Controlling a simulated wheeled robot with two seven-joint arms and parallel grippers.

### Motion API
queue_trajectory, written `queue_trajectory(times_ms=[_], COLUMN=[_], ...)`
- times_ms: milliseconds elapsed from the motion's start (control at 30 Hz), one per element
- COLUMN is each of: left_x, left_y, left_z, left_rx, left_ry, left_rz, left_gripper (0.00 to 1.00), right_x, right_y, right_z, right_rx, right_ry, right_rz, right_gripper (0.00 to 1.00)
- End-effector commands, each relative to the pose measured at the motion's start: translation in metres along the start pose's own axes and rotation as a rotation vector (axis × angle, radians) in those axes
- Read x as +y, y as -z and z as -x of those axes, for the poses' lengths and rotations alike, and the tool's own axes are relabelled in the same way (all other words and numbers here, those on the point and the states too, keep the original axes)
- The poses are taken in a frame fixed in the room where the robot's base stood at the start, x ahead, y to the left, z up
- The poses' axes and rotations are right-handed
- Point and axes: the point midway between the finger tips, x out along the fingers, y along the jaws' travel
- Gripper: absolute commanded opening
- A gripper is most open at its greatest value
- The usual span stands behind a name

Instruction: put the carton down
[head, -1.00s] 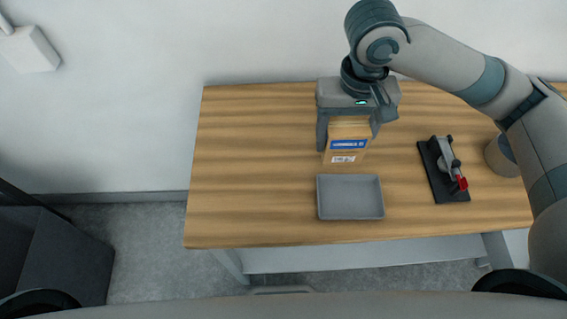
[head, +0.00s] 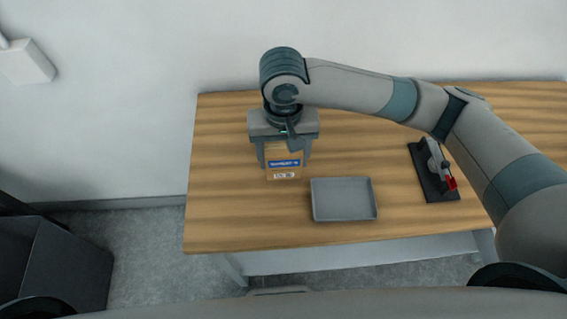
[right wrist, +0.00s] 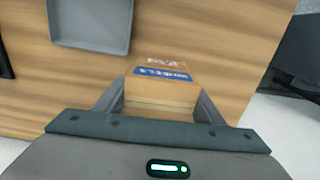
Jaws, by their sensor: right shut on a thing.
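The carton (head: 284,164) is a small brown box with a blue label band and a white printed patch. My right gripper (head: 284,152) is shut on it from above, one finger on each side, left of the grey tray. In the right wrist view the carton (right wrist: 162,84) sits between the two fingers of the right gripper (right wrist: 160,98), over the wooden table. I cannot tell whether its bottom touches the table. My left gripper is not in view.
The shallow grey tray (head: 343,199) lies empty near the table's front edge. A black-based tool with a red tip (head: 434,172) lies to the right. The wooden table (head: 225,200) is bare at the left. A dark bin (head: 60,262) stands on the floor at left.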

Motion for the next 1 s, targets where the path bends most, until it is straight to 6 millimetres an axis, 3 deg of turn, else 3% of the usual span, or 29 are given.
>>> queue_trajectory(times_ms=[167,500,867,900,967,1000], left_x=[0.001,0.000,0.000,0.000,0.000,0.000], left_y=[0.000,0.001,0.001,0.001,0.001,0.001], left_z=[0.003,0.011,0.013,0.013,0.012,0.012], left_rx=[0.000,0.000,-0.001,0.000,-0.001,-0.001], left_ry=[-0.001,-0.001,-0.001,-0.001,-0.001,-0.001], left_rz=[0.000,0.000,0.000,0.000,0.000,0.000], left_gripper=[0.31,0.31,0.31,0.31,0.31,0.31], right_x=[0.000,0.000,0.000,0.001,0.001,0.001], right_y=[0.000,0.000,0.000,0.000,0.000,0.000], right_z=[-0.005,-0.038,-0.041,-0.042,-0.042,-0.042], right_rx=[0.000,0.000,0.000,-0.001,0.000,0.000], right_ry=[0.000,0.000,0.001,0.000,0.001,0.001], right_rz=[-0.002,0.000,0.000,0.000,0.000,0.000], right_gripper=[0.32,0.32,0.32,0.65,0.79,0.81])
